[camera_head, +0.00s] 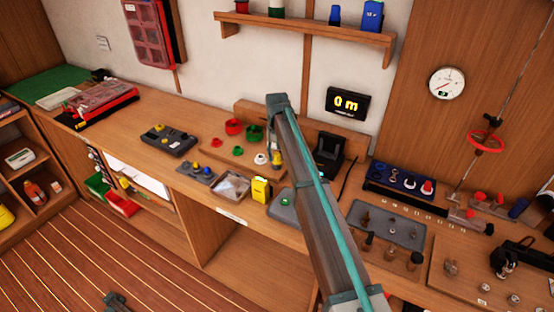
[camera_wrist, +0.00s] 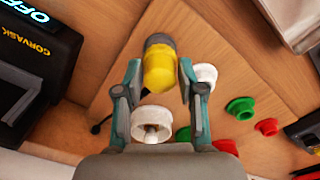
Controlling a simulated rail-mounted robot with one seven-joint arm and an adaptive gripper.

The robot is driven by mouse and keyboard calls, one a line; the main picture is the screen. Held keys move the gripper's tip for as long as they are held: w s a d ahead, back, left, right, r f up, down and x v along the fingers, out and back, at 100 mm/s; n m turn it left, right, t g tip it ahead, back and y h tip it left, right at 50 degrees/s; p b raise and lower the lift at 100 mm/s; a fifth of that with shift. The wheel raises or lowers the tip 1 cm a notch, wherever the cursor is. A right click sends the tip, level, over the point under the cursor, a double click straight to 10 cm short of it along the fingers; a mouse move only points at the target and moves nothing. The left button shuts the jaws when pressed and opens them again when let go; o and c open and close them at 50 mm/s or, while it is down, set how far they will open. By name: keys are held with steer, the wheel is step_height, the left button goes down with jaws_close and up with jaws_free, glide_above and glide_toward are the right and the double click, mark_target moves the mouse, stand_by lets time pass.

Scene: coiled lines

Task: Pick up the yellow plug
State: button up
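The yellow plug (camera_wrist: 159,70) has a dark grey end and lies in the middle of the wrist view, between the fingertips of my gripper (camera_wrist: 160,80). The fingers are spread, with a narrow gap visible on each side of the plug. In the head view a small yellow piece (camera_head: 277,158), which looks like the same plug, shows on the wooden bench beside my arm. My gripper (camera_head: 271,140) hangs down just above it there and is partly hidden by the arm.
A white ring-shaped socket (camera_wrist: 152,124) sits close below the plug in the wrist view. A white piece (camera_wrist: 205,74), a green piece (camera_wrist: 241,108) and a red piece (camera_wrist: 267,126) lie to the right. A black device (camera_wrist: 38,60) stands at left. A yellow box (camera_head: 261,190) stands nearer the bench's front edge.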

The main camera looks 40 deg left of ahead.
jaws_close()
steer(key=shift+r, duration=0.4)
step_height(320, 180, up, 2)
steer(key=shift+b, duration=0.55)
steer(key=s+d+r+b, duration=0.4)
steer(key=s+d+r, duration=0.5)
steer(key=d+r, duration=0.1)
steer(key=shift+d+r, duration=0.15)
steer(key=shift+d, duration=0.15)
steer(key=shift+s, duration=0.1)
